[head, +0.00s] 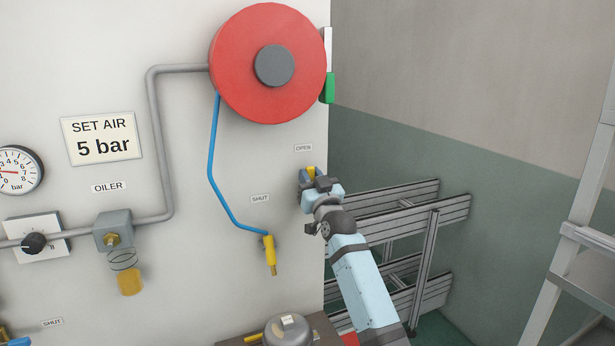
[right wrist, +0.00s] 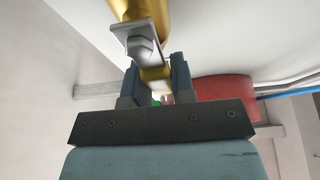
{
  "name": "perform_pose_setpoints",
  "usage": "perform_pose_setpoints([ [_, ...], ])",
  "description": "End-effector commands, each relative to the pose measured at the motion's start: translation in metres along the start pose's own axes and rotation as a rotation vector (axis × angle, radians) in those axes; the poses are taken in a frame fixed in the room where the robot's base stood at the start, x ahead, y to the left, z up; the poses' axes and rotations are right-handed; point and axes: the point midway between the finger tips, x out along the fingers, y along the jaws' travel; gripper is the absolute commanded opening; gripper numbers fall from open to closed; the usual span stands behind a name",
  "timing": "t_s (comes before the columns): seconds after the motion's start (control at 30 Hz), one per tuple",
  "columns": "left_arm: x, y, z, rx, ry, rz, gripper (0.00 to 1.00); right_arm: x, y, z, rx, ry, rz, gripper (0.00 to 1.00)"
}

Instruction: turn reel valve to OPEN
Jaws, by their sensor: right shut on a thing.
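The OPEN label (head: 303,148) is just above, and the SHUT label (head: 260,198) is to the left. In the right wrist view, the brass valve body (right wrist: 140,8) has a grey plate with a nut (right wrist: 143,46). A yellow handle part (right wrist: 155,78) sits between the two fingers of my right gripper (right wrist: 160,82), which is shut on it. My left gripper is not in view.
A red hose reel (head: 232,70) is above on the wall panel, with a blue hose (head: 211,150) ending in a yellow nozzle (head: 269,250). A pipe and oiler (head: 113,230) are to the left. Metal rails (head: 440,205) stand behind my right arm. A rounded metal object (head: 288,332) is below.

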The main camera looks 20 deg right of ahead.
Motion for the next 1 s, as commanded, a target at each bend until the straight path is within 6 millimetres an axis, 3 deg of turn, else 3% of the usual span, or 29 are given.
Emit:
perform_pose_setpoints([
  [0.53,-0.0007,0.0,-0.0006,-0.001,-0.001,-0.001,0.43,0.0,0.0018,0.0002,0.025,-0.001,0.01,0.0],
  [0.57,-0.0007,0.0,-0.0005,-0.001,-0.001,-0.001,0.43,0.0001,0.0017,0.0002,0.025,-0.001,0.01,0.26],
  [0.67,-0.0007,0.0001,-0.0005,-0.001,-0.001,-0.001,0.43,0.0001,0.0017,0.0001,0.025,0.0,0.01,0.49],
  [1.0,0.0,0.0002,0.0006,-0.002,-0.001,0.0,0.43,-0.003,0.0016,0.001,0.024,0.0,0.01,0.49],
])
